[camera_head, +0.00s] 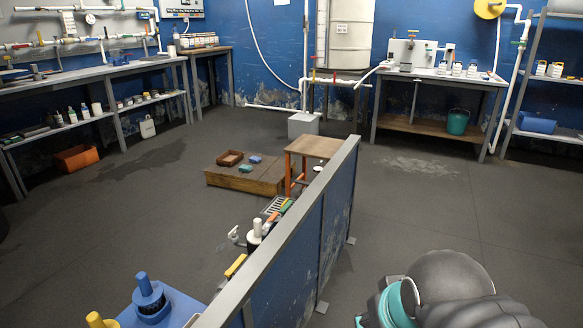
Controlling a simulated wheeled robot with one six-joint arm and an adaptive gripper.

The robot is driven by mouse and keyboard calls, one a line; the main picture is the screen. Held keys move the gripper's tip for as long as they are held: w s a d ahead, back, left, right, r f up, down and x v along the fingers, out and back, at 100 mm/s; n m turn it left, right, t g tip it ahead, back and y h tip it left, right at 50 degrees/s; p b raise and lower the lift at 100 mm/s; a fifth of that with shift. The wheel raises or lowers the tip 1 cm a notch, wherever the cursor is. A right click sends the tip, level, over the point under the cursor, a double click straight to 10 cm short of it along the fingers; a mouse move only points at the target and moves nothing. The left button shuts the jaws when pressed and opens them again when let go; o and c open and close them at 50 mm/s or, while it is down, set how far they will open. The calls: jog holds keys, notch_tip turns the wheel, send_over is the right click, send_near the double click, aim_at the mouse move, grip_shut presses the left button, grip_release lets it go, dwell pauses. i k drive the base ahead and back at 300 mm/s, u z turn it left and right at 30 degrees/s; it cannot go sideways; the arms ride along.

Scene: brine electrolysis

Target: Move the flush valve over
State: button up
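Several valves and fittings show, and I cannot tell which one is the flush valve. A white pipe (340,82) with small red handles runs below the white tank at the back. More valves with coloured handles sit on the pipes (80,41) at the upper left. Part of my arm, dark with a teal ring, shows at the lower right. My gripper's fingers are not visible.
A blue partition (290,270) with a grey top rail runs from the front towards the middle. A wooden platform (230,181) and a small wooden table (315,147) stand beyond it. Benches line the walls. Floor (440,190) is clear at the right.

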aim_at(302, 182)
jog(key=z, duration=0.05)
jog(key=i, duration=0.85)
jog(key=z, duration=1.25)
jog(key=i, duration=1.65)
jog(key=u, duration=0.95)
jog(key=i, duration=0.4)
jog(key=u, duration=0.3)
